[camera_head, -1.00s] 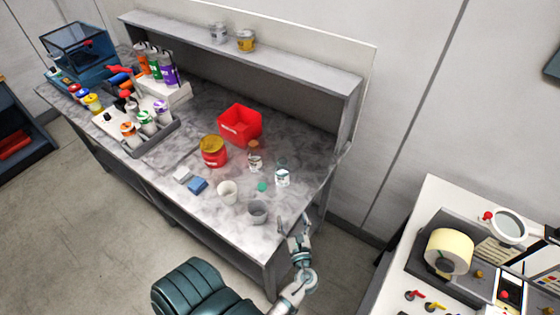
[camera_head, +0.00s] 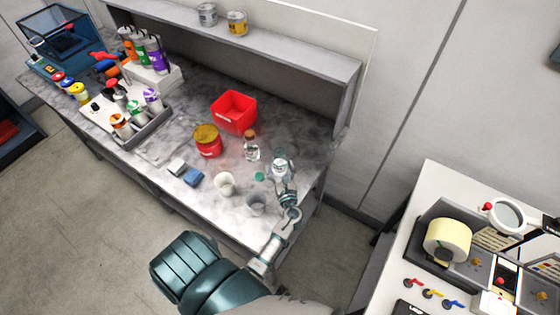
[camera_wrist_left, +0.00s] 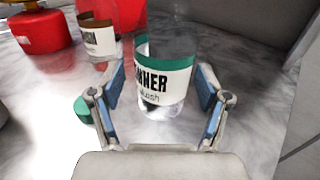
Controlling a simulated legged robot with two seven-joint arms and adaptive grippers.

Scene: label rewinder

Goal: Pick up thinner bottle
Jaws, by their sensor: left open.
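The thinner bottle (camera_wrist_left: 165,80) is clear, with a white label, green band and dark letters that partly read "NNER". It stands upright on the bench, between the two spread blue-padded fingers of my left gripper (camera_wrist_left: 162,95) in the left wrist view. The fingers look apart from it. In the head view the bottle (camera_head: 280,165) shows just beyond my left gripper (camera_head: 285,186), which partly covers it. A green cap (camera_head: 259,176) lies on the bench to its left. My right gripper is not in view.
A second bottle with a brown cap (camera_head: 251,147) stands close to the left. The shelf unit (camera_head: 300,70) stands behind.

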